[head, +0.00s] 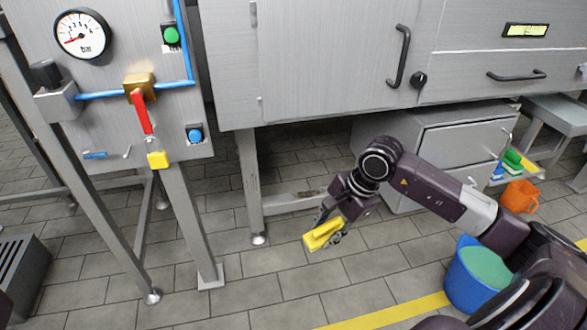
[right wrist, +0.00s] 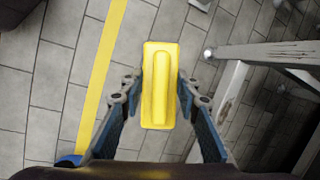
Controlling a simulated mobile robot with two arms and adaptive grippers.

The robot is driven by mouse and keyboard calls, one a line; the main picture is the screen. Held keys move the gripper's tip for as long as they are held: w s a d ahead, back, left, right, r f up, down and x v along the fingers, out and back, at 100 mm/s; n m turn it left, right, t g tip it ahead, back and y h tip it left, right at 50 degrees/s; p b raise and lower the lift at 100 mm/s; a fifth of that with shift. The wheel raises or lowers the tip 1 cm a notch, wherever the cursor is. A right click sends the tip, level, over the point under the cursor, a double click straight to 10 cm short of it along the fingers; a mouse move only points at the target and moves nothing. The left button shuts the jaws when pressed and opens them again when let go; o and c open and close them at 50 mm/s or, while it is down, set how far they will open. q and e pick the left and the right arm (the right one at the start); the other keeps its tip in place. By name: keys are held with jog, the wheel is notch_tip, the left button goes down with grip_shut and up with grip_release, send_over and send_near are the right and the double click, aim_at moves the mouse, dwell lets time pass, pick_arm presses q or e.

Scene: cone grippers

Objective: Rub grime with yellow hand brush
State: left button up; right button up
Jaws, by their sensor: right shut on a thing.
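The yellow hand brush (head: 322,235) is held above the tiled floor in the head view. It also shows in the right wrist view (right wrist: 160,85), lying lengthwise between the fingers with its ridged back toward the camera. My right gripper (head: 334,226) is shut on the brush, with one finger on each side (right wrist: 159,92). Its bristles are hidden. My left gripper is out of view.
A grey machine housing (head: 330,60) overhangs the floor. A gauge panel (head: 110,110) stands at left on steel legs. A blue bucket (head: 470,285) and orange jug (head: 520,196) stand at right. A green brush (head: 512,159) lies on a side shelf.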

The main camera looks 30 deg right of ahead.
jog(key=w+d+f+m+t+h, duration=0.1)
jog(key=w+d+f+m+h, duration=0.25)
jog(key=w+d+m, duration=0.75)
jog(key=w+a+n, duration=0.1)
jog(key=n, duration=0.1)
jog(key=w+a+n+y, duration=0.1)
jog(key=a+n, duration=0.1)
jog(key=shift+w+a+f+n+y, duration=0.1)
jog(key=shift+w+a+n+y, duration=0.1)
jog(key=shift+n+y, duration=0.1)
jog(key=shift+d, duration=0.2)
